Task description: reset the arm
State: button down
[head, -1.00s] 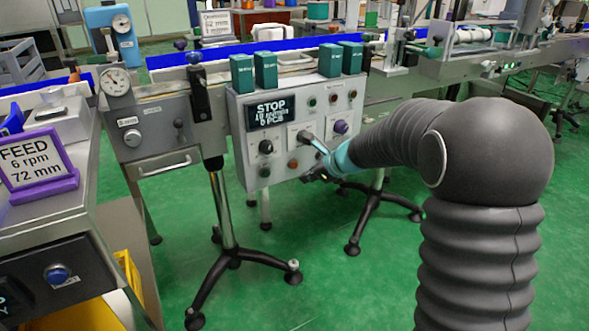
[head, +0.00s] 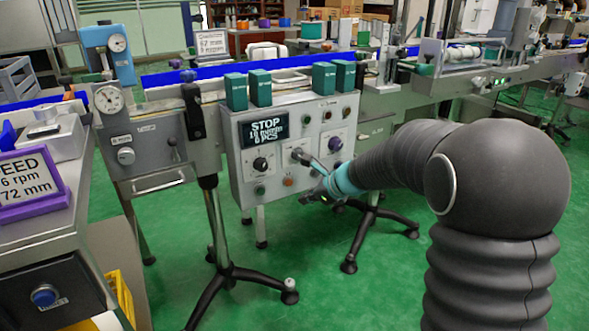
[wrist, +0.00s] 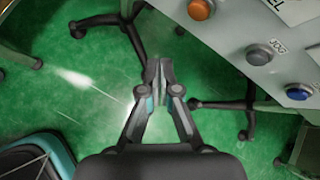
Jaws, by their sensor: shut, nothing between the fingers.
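My gripper (head: 316,193) is in front of the lower right part of the grey control panel (head: 228,160) in the head view. In the wrist view my gripper (wrist: 158,72) points over the green floor, with its two fingers together and nothing between them. The panel's lower corner (wrist: 235,35) shows at the upper right there, with an orange, a grey and a blue button, apart from the fingers. My grey arm reaches in from the right in the head view.
A stand with black feet (head: 289,291) is below. A purple-framed sign (head: 30,185) sits on a cabinet at left. The green floor (head: 330,300) in front is open.

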jog(key=s+d+f+n+g+h, duration=0.1)
jog(key=s+d+n+g, duration=0.1)
jog(key=s+n, duration=0.45)
jog(key=s+d+f+n+g+h, duration=0.1)
jog(key=s+d+f+n+g, duration=0.15)
jog(key=s+n, duration=0.45)
jog(key=s+d+r+n+t+h, duration=0.2)
jog(key=s+d+r+n, duration=0.2)
jog(key=s, duration=0.7)
jog(key=s+d+r+n+t+h, duration=0.2)
jog(key=s+d+r, duration=0.4)
jog(key=s+d, duration=0.3)
jog(key=s+n+h, duration=0.1)
jog(key=s+n, duration=0.1)
jog(key=shift+s+d+r, duration=0.15)
jog(key=shift+s+r, duration=0.2)
